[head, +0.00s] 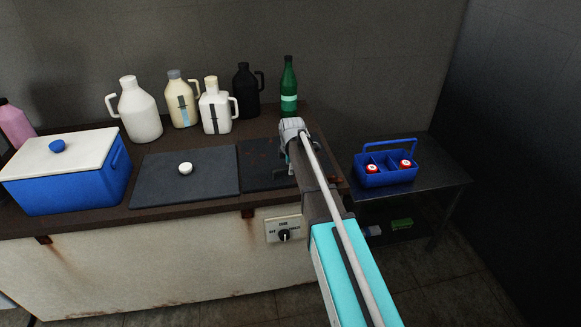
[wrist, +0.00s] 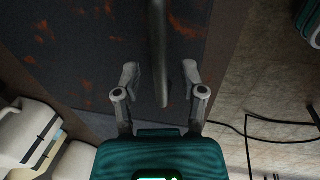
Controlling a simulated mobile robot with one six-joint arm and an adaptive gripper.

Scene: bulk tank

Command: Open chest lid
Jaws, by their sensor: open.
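The chest is a long white counter-like body (head: 150,255) with a dark top. A dark, rust-spotted lid (head: 262,165) lies flat and shut in its top at right, and it also fills the upper left of the wrist view (wrist: 95,55). A grey bar handle (wrist: 161,75) stands out from this lid. My gripper (wrist: 160,78) is open, with one finger on each side of the bar; I cannot tell whether either touches it. In the head view my arm hides part of the lid and most of the gripper.
A second dark panel with a white knob (head: 185,169) lies left of the lid. A blue cooler (head: 70,185) stands farther left. Several jugs and a green bottle (head: 289,90) line the back edge. A side table with a blue caddy (head: 385,177) stands at right.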

